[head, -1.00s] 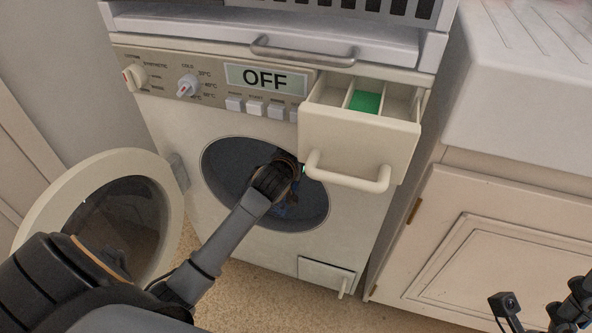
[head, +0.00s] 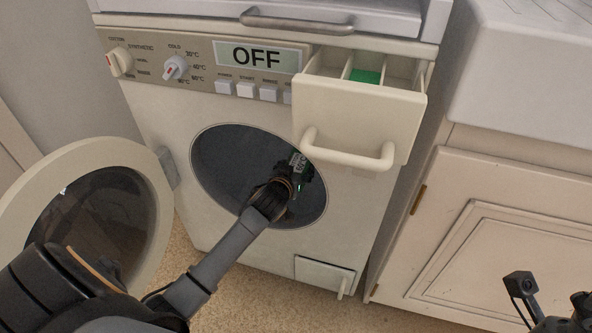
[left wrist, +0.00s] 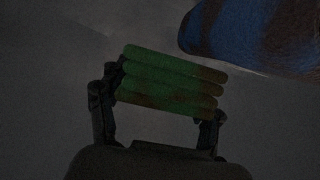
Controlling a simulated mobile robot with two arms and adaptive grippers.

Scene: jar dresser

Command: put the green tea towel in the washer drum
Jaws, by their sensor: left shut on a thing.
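The washer (head: 225,235) has its round drum opening (head: 225,160) uncovered. Its door (head: 150,160) stands swung out to the left. My left gripper (head: 301,180) is at the right part of the opening, and its tips are hard to make out in the head view. In the dark left wrist view, the same gripper (left wrist: 163,100) is shut on the green tea towel (left wrist: 165,75), a folded bundle with several rounded layers. A blue and brown cloth-like thing (left wrist: 250,35) lies beyond it at upper right, apparently inside the drum. My right gripper (head: 580,308) shows only partly at lower right.
An open detergent drawer (head: 350,120) with green in one compartment juts out above right of the opening. A small flap (head: 322,275) with a handle sits low on the washer. A white sink (head: 520,80) and cabinet (head: 490,240) stand to the right.

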